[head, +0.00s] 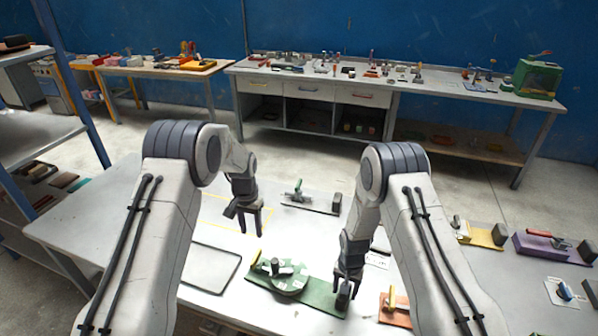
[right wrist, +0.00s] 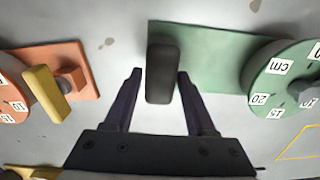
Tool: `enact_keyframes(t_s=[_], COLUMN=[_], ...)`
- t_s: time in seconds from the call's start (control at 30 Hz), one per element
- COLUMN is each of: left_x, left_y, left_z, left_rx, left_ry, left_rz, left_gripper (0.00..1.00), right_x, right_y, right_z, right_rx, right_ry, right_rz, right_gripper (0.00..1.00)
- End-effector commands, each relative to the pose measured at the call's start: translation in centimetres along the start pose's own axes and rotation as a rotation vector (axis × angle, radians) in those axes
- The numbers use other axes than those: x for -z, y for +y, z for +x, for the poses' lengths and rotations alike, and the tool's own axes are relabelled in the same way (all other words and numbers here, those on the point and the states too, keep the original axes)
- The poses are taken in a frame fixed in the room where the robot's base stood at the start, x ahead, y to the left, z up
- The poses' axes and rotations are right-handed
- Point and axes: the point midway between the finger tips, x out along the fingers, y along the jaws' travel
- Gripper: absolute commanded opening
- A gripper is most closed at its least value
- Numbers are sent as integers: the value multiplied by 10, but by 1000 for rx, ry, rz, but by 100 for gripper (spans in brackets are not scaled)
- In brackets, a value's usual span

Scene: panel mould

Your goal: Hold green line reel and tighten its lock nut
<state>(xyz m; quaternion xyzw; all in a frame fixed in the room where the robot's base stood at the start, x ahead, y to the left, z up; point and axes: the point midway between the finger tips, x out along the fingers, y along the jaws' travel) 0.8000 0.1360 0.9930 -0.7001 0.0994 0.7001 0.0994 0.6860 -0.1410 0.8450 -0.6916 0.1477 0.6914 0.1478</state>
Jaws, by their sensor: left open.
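The green line reel (head: 290,281) lies on a green base plate (head: 322,300) at the table's front middle. Its round dial, marked in cm, shows in the right wrist view (right wrist: 268,84), cut off by the right edge. A grey knob, perhaps the lock nut (right wrist: 302,88), sits on the dial's centre. A dark upright block (right wrist: 162,66) stands on the plate's other end. My right gripper (right wrist: 160,76) is open, its fingers on either side of this block with small gaps. My left gripper (head: 250,230) is open and empty above the table, behind the reel.
An orange reel plate (head: 395,315) lies close to the right of the green one. A grey tray (head: 212,268) lies to the left. A grey plate with a dark block (head: 312,203) is behind. Yellow (head: 480,235) and purple (head: 548,247) units stand further right.

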Motion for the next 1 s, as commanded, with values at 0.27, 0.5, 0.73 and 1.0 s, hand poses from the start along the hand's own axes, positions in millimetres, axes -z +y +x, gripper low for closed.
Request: enact_keyframes(t_s=[0.27,0.5,0.73,1.0], left_x=[0,0,0,0], left_y=[0,0,0,0], left_z=[0,0,0,0], left_rx=[0,0,0,0], left_ry=[0,0,0,0], left_rz=[0,0,0,0], left_gripper=[48,48,48,48], right_x=[0,1,1,1], right_y=[0,0,-1,-1], right_z=[0,-15,-64,-109], right_rx=[0,1,2,2], right_ry=[0,2,4,3], right_rz=[0,0,0,0], right_gripper=[77,77,77,77])
